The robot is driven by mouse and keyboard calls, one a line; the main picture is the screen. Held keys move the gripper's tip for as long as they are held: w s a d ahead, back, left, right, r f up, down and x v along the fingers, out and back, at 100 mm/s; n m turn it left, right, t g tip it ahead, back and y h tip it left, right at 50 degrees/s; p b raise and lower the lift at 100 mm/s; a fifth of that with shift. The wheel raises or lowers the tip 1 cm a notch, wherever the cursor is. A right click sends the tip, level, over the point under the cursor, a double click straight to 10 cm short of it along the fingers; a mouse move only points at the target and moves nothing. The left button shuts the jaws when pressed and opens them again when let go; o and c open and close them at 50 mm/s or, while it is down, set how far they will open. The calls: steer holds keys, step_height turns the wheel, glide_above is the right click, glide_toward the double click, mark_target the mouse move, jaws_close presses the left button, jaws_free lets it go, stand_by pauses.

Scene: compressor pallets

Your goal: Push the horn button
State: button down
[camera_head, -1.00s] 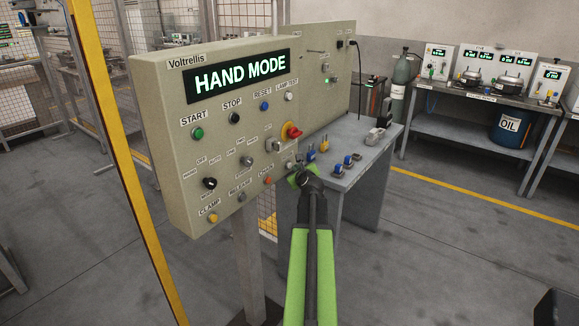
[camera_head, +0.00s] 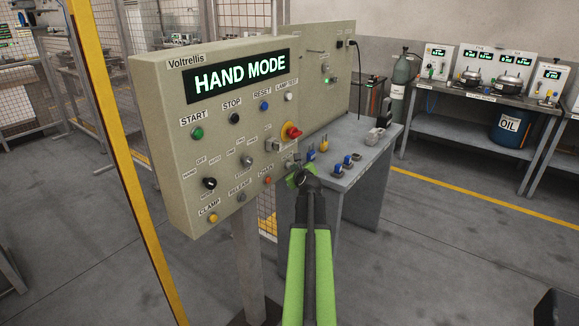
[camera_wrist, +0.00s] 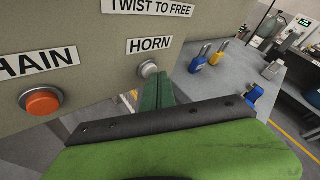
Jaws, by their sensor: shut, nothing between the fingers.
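The horn button (camera_wrist: 149,69) is a small pale grey round button under the HORN label (camera_wrist: 150,44) in the wrist view. It sits near the lower right edge of the beige control panel (camera_head: 165,130). My gripper (camera_wrist: 157,84) is shut and empty. Its dark green fingertips lie just below and slightly right of the button in the wrist view; I cannot tell whether they touch it. In the head view my gripper (camera_head: 294,172) is at the panel's lower right corner, where the horn button is hard to make out.
The orange CHAIN button (camera_wrist: 41,101) is left of the horn button. A red twist knob (camera_head: 292,132) is above. A grey table (camera_head: 352,178) with padlocks (camera_wrist: 198,59) stands behind, to the right. A yellow post (camera_head: 115,130) is left of the panel.

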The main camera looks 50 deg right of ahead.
stand_by(0.3)
steer(key=shift+s, duration=0.85)
steer(key=s, duration=0.6)
stand_by(0.8)
